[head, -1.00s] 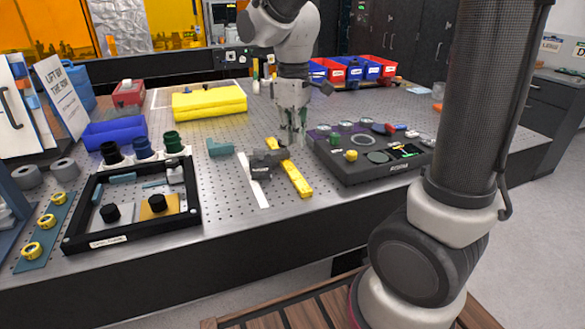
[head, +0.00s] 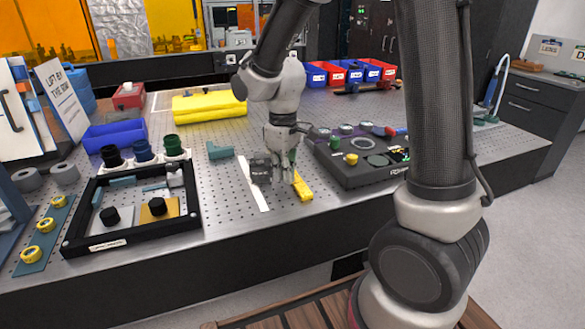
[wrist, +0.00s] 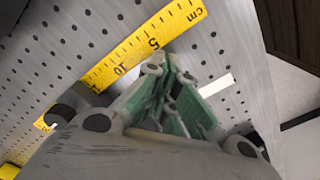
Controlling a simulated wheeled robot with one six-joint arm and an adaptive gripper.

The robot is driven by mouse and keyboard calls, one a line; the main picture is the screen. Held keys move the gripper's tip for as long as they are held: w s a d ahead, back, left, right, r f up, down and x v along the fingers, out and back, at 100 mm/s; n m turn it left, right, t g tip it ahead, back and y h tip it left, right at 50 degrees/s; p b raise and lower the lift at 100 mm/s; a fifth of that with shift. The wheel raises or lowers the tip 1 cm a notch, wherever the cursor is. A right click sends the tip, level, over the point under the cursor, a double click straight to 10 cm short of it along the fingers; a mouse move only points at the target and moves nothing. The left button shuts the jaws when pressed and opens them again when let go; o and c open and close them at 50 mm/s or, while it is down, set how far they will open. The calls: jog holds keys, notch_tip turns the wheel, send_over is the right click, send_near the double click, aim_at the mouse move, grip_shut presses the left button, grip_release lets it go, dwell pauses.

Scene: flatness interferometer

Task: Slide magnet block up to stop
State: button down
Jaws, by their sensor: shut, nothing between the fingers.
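A dark grey block (head: 259,168), which I take to be the magnet block, sits on the perforated table by a white strip (head: 262,200). A teal L-shaped piece (head: 220,149), possibly the stop, lies farther back and to its left. My gripper (head: 284,172) is shut and empty, low over the table, right beside the block in the head view; I cannot tell whether they touch. In the wrist view the green fingers (wrist: 180,100) are together in front of a yellow ruler (wrist: 125,58). A dark piece (wrist: 75,103) lies at the ruler's edge there.
The yellow ruler runs just right of my gripper. A dark panel (head: 345,174) with knobs stands farther right. A black-framed tray (head: 130,236) is at left, and a yellow folded cloth (head: 210,107) lies at the back. The table's front edge is close.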

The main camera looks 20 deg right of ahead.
aim_at(261, 170)
jog(key=shift+w+a, duration=0.35)
jog(key=shift+w, duration=0.05)
jog(key=shift+w+a, duration=0.6)
jog(key=shift+w, duration=0.25)
jog(key=shift+s+d, duration=0.1)
